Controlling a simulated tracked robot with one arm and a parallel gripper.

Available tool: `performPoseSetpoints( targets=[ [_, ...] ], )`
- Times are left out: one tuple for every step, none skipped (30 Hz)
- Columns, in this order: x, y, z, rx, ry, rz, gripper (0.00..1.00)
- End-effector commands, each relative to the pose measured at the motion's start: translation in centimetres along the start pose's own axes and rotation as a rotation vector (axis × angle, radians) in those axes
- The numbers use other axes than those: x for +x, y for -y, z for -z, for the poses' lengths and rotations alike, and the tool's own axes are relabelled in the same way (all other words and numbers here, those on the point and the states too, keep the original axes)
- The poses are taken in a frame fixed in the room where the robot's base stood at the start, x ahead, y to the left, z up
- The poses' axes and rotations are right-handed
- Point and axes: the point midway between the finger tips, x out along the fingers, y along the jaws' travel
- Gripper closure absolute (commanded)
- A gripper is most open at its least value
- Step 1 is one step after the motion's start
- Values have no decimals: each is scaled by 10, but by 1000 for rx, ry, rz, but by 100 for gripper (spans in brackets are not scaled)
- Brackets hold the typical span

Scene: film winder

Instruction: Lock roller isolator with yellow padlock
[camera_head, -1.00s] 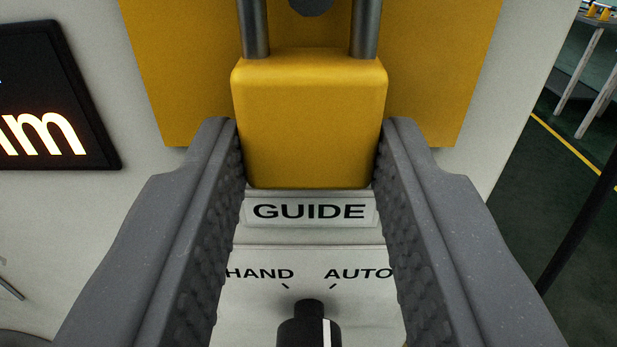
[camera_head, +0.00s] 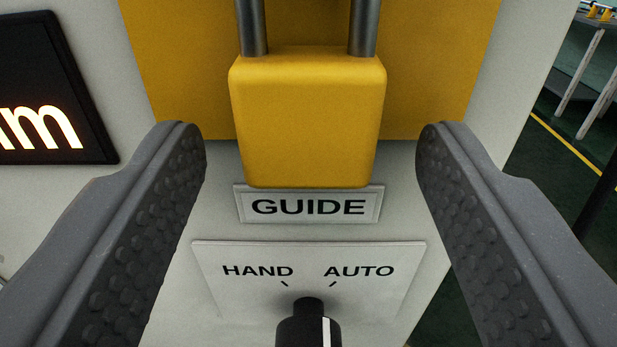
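The yellow padlock (camera_head: 307,120) hangs upright in the upper middle, in front of a yellow plate (camera_head: 190,70). Its two grey shackle legs run up out of the top of the picture, so the top of the shackle and what it passes around are hidden. My gripper (camera_head: 310,150) is open, with one finger on each side of the padlock and a clear gap on both sides. The fingertips are level with the lower part of the padlock body. No label naming the roller isolator shows. The label below the padlock reads GUIDE (camera_head: 308,207).
Below is a HAND/AUTO plate (camera_head: 235,290) with a black selector knob (camera_head: 308,325) sticking out between my fingers. A dark display (camera_head: 45,100) is at the left. A table (camera_head: 590,60) stands far off at the upper right, over dark floor with a yellow line.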

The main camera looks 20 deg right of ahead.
Motion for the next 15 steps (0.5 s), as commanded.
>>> performPoseSetpoints(
  targets=[
    [0, 0, 0, 0, 0, 0, 43],
    [0, 0, 0, 0, -1, 0, 43],
    [0, 0, 0, 0, -1, 0, 43],
    [0, 0, 0, 0, -1, 0, 43],
    [0, 0, 0, 0, -1, 0, 43],
    [0, 0, 0, 0, -1, 0, 43],
    [-1, 0, 0, 0, -1, 0, 43],
    [-2, 0, 0, 0, -1, 0, 43],
    [-4, 0, 0, -1, 0, 0, 43],
    [-5, 0, 0, -1, 0, 0, 43],
    [-8, 0, 0, -1, 0, 0, 43],
    [-12, 1, 0, -2, 0, 1, 43],
    [-15, 1, 1, -1, -1, 1, 43],
    [-19, 2, 1, -1, -2, 2, 43],
    [-25, 1, 2, 0, -4, 2, 43]
  ],
)
